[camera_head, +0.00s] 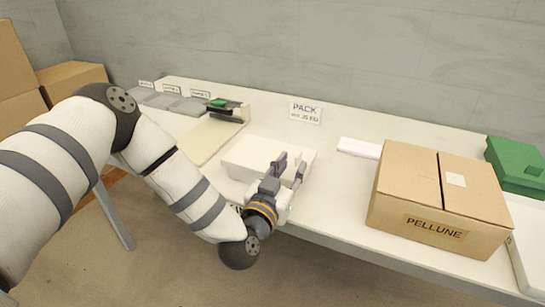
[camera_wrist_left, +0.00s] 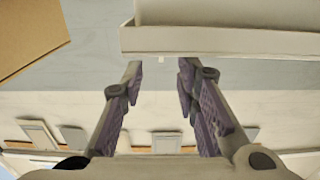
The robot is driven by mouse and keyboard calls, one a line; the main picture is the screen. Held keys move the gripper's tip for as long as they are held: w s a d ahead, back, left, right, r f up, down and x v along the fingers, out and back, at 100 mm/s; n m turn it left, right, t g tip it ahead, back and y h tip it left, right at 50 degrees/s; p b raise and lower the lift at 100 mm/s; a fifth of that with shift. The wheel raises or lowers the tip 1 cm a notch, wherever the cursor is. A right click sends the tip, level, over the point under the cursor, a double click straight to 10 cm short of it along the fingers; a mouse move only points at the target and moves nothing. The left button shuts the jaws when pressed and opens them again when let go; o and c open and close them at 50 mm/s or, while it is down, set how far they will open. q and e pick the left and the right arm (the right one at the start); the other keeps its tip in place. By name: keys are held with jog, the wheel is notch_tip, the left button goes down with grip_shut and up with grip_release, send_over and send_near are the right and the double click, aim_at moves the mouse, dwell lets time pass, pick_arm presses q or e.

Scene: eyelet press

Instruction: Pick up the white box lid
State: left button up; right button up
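A white box-shaped piece (camera_head: 262,150) with a flat top lies on the table in the middle of the head view. I cannot tell whether it is the lid alone or a lid on a box. My left gripper (camera_head: 292,166) is at its front right, fingers apart and empty, partly covering it. In the left wrist view, a white rimmed edge (camera_wrist_left: 225,40) spans the top, just beyond the open fingertips of the left gripper (camera_wrist_left: 160,70). I cannot tell whether they touch it. My right gripper is in neither view.
A cardboard box (camera_head: 415,190) marked PELLUNE stands to the right, with a green box (camera_head: 518,165) beyond. A flat white piece (camera_head: 360,148) lies behind the gripper. A press (camera_head: 225,112) and grey trays (camera_head: 170,100) are at back left. The table's front edge is close to my left gripper.

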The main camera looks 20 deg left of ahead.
aim_at(299, 153)
pick_arm(q)
jog(key=w, duration=0.5)
jog(key=shift+w+f+b, duration=0.2)
jog(key=shift+w+b, duration=0.1)
jog(key=shift+w+r, duration=0.1)
jog(key=shift+w, duration=0.4)
grip_shut()
